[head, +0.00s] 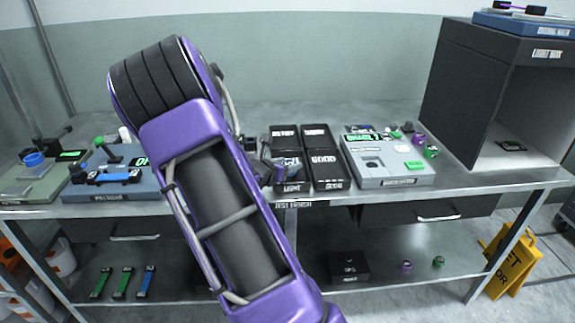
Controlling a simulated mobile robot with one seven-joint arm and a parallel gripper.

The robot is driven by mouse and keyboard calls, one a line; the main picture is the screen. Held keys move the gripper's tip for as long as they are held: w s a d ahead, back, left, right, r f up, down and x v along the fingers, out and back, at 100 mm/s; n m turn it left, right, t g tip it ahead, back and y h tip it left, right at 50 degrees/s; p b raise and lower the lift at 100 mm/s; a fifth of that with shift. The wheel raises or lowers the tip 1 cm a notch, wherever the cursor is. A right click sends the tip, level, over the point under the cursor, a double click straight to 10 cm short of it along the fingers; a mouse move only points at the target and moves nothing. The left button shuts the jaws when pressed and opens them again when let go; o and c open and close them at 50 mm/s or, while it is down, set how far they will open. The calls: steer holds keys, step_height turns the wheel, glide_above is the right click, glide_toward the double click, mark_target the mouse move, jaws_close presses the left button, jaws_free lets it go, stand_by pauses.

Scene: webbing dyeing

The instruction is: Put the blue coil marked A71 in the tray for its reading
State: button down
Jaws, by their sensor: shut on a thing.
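My gripper (268,173) is small in the head view, just right of my purple arm, low over the left dark tray column. Its jaws are mostly hidden. A small blue patch beside it looks like the blue coil (289,162). No A71 marking is readable. The black trays stand in two columns; the front left one reads LIGHT (292,188), and one in the right column reads GOOD (325,160). A grey reading device (388,176) with a green-lit display (365,137) stands right of the trays; its reading is unclear.
Purple (418,139) and green (431,151) coils sit by the grey device. A dark open-front booth (470,85) stands at right. A blue-grey device (110,190) is at left. Below, the shelf holds a black box (349,266) and webbing strips (122,283). My arm blocks the middle left.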

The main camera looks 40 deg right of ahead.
steer(key=shift+f, duration=0.2)
steer(key=shift+c, duration=1.1)
jaws_free()
steer(key=shift+r, duration=0.1)
steer(key=shift+r, duration=0.15)
steer(key=shift+s+a+r, duration=0.15)
steer(key=shift+a, duration=0.2)
steer(key=p+v, duration=0.2)
steer(key=v, duration=0.9)
steer(key=shift+r, duration=0.1)
